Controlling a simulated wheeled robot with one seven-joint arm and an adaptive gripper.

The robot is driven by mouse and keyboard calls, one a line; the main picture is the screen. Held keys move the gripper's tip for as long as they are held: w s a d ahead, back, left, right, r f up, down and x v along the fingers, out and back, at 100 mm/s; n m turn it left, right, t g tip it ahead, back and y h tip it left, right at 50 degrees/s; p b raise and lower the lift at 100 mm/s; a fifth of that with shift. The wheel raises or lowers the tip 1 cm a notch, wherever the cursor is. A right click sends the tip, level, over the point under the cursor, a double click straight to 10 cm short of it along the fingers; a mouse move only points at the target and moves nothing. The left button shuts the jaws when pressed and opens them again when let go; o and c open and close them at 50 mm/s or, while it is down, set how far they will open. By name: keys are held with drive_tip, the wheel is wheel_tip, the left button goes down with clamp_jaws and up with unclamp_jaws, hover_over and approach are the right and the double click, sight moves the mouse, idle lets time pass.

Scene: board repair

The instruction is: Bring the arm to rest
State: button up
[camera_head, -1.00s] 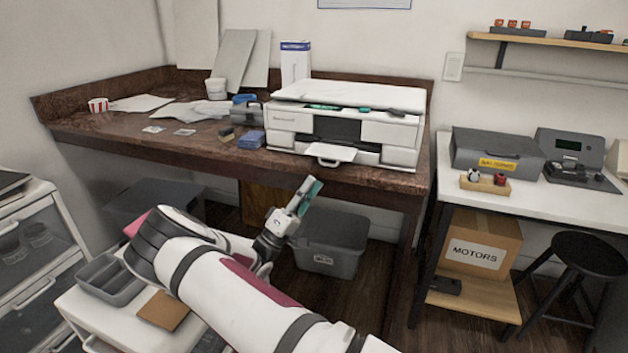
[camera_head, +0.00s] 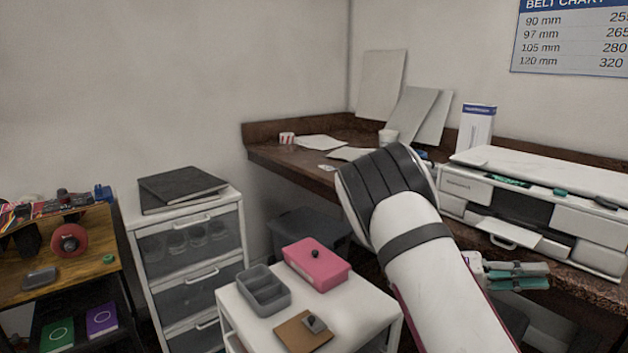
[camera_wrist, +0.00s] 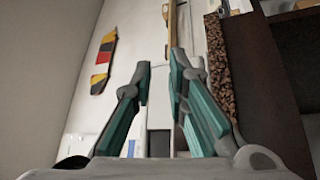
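My arm (camera_head: 425,270) is bent in front of the workbench, with its white and dark grey links in the foreground of the head view. My gripper (camera_head: 546,276) shows to the right of the arm, below the front of the white printer-like machine (camera_head: 490,212). In the wrist view my gripper (camera_wrist: 160,78) has its two teal-lined fingers apart, with a gap between the tips. I see nothing held between them. The gripper's base is partly hidden behind the arm in the head view.
A drawer unit (camera_head: 190,232) and a wooden shelf (camera_head: 95,245) stand farther left. The brown workbench (camera_head: 300,163) is behind.

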drive_tip(key=s+a+r+n+t+y, duration=0.1)
drive_tip(key=s+a+r+y, duration=0.15)
drive_tip(key=s+y, duration=0.5)
drive_tip(key=s+a+r+n+y, duration=0.1)
drive_tip(key=s+a+y, duration=0.3)
drive_tip(key=s, duration=0.6)
drive_tip(key=s+a+r+n+t+y, duration=0.1)
drive_tip(key=s+a+n+t+y, duration=0.6)
drive_tip(key=s+a, duration=0.75)
wheel_tip(320, 180, up, 21)
drive_tip(key=w+t+p, duration=0.1)
drive_tip(key=t+p, duration=0.3)
drive_tip(key=p, duration=1.4)
drive_tip(key=shift+a+f+y+p, duration=0.2)
drive_tip(key=shift+y+p, duration=0.2)
drive_tip(key=shift+y, duration=0.05)
